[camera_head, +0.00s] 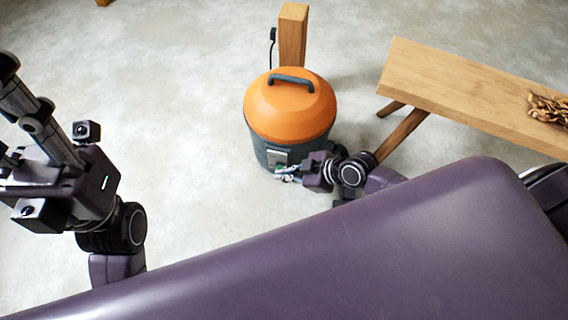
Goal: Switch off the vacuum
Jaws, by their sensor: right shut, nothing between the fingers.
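The vacuum (291,107) stands upright on the floor in the upper middle, with an orange domed lid, a dark handle on top and a dark grey body. A light grey switch panel (277,157) shows low on its front. My right gripper (283,174) is shut and empty, at the lower front of the vacuum by this panel. I cannot tell whether its fingertips touch the panel, and they partly cover the panel's lower side. My left arm shows at the left, but its fingertips are not clearly seen.
A wooden bench (470,88) with a pile of bark (549,110) stands at the right, its leg near my right arm. A wooden post (293,36) with a black plug and cord (272,46) is behind the vacuum. The floor (180,110) left of the vacuum is clear.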

